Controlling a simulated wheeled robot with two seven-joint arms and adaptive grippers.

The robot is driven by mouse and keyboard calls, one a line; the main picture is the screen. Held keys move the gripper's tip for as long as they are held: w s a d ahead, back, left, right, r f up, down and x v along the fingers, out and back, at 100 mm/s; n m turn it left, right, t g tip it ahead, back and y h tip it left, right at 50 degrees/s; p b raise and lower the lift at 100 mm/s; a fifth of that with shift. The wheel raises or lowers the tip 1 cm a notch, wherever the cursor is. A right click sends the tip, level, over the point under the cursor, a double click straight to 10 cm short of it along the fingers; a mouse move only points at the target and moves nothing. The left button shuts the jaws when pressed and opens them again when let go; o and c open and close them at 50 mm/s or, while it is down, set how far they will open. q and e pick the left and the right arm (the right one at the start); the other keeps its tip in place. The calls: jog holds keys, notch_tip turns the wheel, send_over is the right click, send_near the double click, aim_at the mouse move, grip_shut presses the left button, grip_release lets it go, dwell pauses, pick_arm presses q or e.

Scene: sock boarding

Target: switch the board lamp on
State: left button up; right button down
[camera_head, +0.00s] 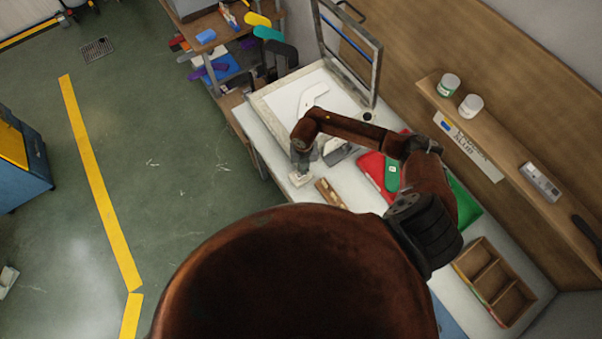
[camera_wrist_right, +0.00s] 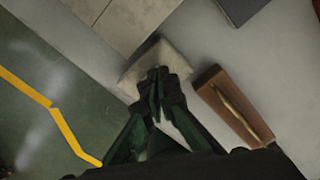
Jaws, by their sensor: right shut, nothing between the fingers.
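A small cream box (camera_head: 300,181) stands near the front edge of the white worktop; I cannot tell for sure that it is the lamp's switch. It also shows in the wrist view (camera_wrist_right: 165,58), right at the fingertips. My right gripper (camera_head: 301,170) is shut and empty, pointing down at this box, and its fingers hide part of the top. In the wrist view the closed fingertips (camera_wrist_right: 157,76) overlap the box's near edge; I cannot tell whether they touch it. No lit lamp is clearly visible. My left gripper is not in view.
A wooden block with a brass strip (camera_wrist_right: 235,105) lies close to the right of the box. A pale framed board (camera_head: 270,105) with a raised hinged frame (camera_head: 375,75) is behind. A red tray (camera_head: 371,171) and divided wooden box (camera_head: 482,264) are to the right.

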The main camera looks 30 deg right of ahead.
jog(key=shift+f, duration=0.15)
jog(key=shift+r+p, duration=1.1)
jog(key=shift+r, duration=0.55)
jog(key=shift+r+p, duration=1.4)
jog(key=shift+r, duration=0.55)
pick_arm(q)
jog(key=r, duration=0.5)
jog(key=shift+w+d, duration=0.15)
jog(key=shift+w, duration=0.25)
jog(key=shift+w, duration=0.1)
pick_arm(e)
jog(key=shift+f, duration=0.1)
